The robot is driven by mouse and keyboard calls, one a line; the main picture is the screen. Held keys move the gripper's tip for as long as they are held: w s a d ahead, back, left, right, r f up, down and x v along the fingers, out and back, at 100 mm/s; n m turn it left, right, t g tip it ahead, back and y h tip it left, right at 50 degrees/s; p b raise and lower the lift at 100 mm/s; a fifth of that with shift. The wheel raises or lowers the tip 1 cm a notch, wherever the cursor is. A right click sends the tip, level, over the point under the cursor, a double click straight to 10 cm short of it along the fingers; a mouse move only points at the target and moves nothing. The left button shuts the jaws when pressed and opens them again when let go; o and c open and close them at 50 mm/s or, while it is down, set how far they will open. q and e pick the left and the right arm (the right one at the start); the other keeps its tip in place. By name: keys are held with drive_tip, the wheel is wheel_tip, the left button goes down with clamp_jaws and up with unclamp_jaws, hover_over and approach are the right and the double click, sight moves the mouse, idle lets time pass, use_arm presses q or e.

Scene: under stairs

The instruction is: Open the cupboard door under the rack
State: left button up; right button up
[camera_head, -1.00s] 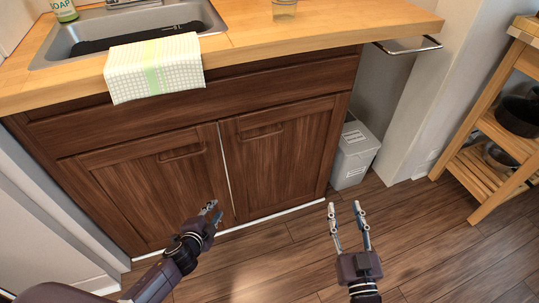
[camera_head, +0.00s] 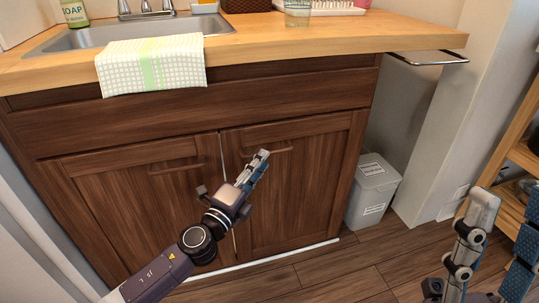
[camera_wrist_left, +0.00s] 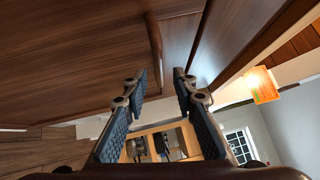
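The dark wood cupboard has two doors that look shut. The right door (camera_head: 312,195) has a bar handle (camera_head: 280,150) near its top; the white dish rack (camera_head: 318,6) stands on the counter above. My left gripper (camera_head: 263,160) is in front of the right door, its fingertips by the handle's left end. In the left wrist view its fingers (camera_wrist_left: 158,82) are apart, with a dark bar like the handle (camera_wrist_left: 154,48) ahead near the gap; contact cannot be told. The left door (camera_head: 140,215) is partly behind my left arm. My right gripper (camera_head: 503,225) is open and empty at lower right.
A towel (camera_head: 152,64) hangs over the counter edge (camera_head: 300,47) below the sink. A grey bin (camera_head: 371,192) stands right of the cupboard. A metal rail (camera_head: 430,59) sticks out at the counter's right end. The floor in front is clear.

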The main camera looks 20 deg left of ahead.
use_arm(q)
drive_tip(key=shift+x, duration=2.4)
drive_tip(key=shift+f, duration=0.1)
drive_tip(key=shift+c, duration=0.6)
clamp_jaws()
